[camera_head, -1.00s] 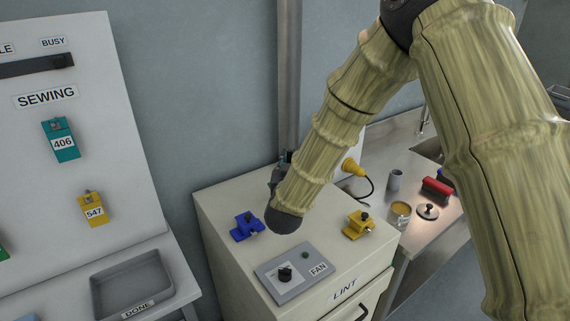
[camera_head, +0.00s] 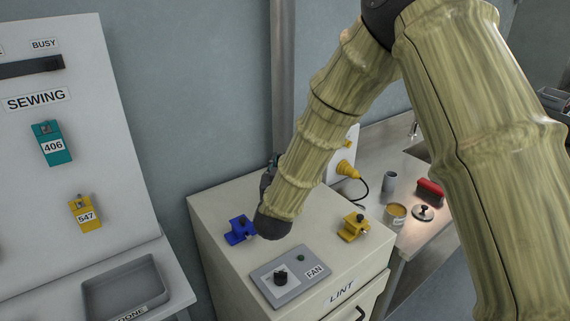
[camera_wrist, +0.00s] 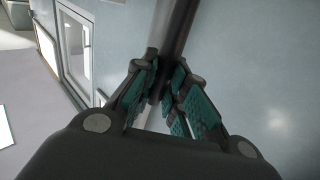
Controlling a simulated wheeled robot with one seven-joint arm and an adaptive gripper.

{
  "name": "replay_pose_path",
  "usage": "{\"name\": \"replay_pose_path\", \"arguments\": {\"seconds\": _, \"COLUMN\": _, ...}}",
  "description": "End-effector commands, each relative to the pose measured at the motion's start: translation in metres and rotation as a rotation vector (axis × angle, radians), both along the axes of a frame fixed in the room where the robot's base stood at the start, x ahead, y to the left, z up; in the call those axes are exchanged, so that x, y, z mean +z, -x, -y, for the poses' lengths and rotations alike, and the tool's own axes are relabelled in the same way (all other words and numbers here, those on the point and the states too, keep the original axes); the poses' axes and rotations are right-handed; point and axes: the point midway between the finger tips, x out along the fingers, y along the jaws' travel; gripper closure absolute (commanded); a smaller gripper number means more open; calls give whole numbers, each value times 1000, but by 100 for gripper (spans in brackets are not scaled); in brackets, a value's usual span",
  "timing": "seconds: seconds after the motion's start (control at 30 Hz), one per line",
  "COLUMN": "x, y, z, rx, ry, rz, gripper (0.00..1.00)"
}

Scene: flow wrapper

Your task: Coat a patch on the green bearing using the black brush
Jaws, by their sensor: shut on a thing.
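My gripper (camera_wrist: 165,92), with teal finger pads, is closed in the wrist view around something dark and narrow. Most of that thing is hidden, so I cannot tell for sure that it is the black brush. In the head view my gripper (camera_head: 268,172) is mostly hidden behind my forearm, above the back of the cream LINT cabinet (camera_head: 215,205). I see no green bearing in either view. An open tin with tan contents (camera_head: 396,211) stands on the metal counter at the right.
A blue clamp-like block (camera_head: 239,231), a yellow one (camera_head: 353,227) and the FAN switch panel (camera_head: 289,277) sit on the cabinet. A grey cup (camera_head: 389,181), a red brush (camera_head: 430,191) and a black-knobbed lid (camera_head: 423,213) are on the counter. A grey pole (camera_head: 283,80) rises behind.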

Motion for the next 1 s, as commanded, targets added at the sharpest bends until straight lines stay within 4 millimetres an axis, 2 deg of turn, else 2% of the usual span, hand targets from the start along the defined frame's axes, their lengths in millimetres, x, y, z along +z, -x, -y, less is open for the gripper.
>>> {"name": "replay_pose_path", "arguments": {"seconds": 0.2, "x": -1, "y": 6, "z": -8, "rx": -1, "ry": 1, "rz": 0, "gripper": 100}}
{"name": "replay_pose_path", "arguments": {"seconds": 0.53, "x": 1, "y": 6, "z": -8, "rx": -1, "ry": 0, "rz": 0, "gripper": 100}}
{"name": "replay_pose_path", "arguments": {"seconds": 1.0, "x": 35, "y": 6, "z": -8, "rx": -1, "ry": 0, "rz": 2, "gripper": 100}}
